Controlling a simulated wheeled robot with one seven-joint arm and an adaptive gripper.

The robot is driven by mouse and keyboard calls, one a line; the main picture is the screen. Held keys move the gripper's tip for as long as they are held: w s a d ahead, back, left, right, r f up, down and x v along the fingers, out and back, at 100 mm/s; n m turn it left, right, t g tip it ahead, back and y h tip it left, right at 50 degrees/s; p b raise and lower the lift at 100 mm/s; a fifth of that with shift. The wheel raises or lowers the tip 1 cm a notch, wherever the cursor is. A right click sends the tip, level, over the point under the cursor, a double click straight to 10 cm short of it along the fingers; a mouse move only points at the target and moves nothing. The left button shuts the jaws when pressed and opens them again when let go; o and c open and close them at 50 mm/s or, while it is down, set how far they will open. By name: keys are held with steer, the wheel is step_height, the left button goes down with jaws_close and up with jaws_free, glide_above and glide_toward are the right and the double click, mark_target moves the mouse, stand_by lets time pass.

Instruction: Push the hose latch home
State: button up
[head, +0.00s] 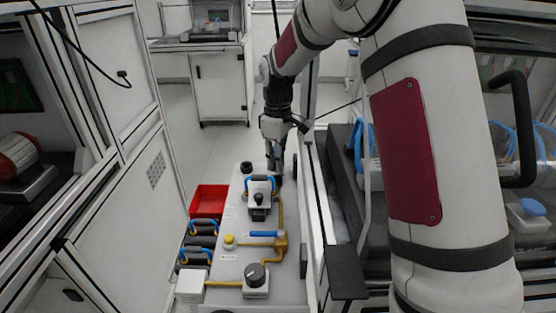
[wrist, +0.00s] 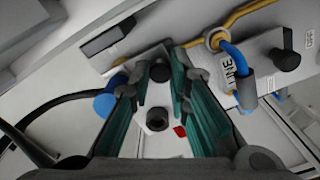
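I cannot tell for sure which part is the hose latch. In the head view, a blue curved hose (head: 258,180) arches over a dark block (head: 259,204) at the far end of the grey panel. My gripper (head: 276,178) points down beside that end, its fingers small and partly hidden. In the wrist view, my gripper (wrist: 161,86) has its teal-lined fingers apart. A dark round knob (wrist: 160,71) and a white block with a dark round hole (wrist: 157,119) show between them. Contact cannot be told. A blue fitting (wrist: 106,104) on a black hose lies left of the fingers.
The panel (head: 239,272) also carries a yellow button (head: 229,241), a blue lever (head: 262,234) and a black dial (head: 255,275). A red bin (head: 208,201) stands left of it. A metal frame post (head: 320,210) runs close on its right. Open floor lies beyond.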

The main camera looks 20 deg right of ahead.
steer(key=shift+o, duration=0.9)
steer(key=shift+w, duration=0.1)
step_height(320, 180, up, 12)
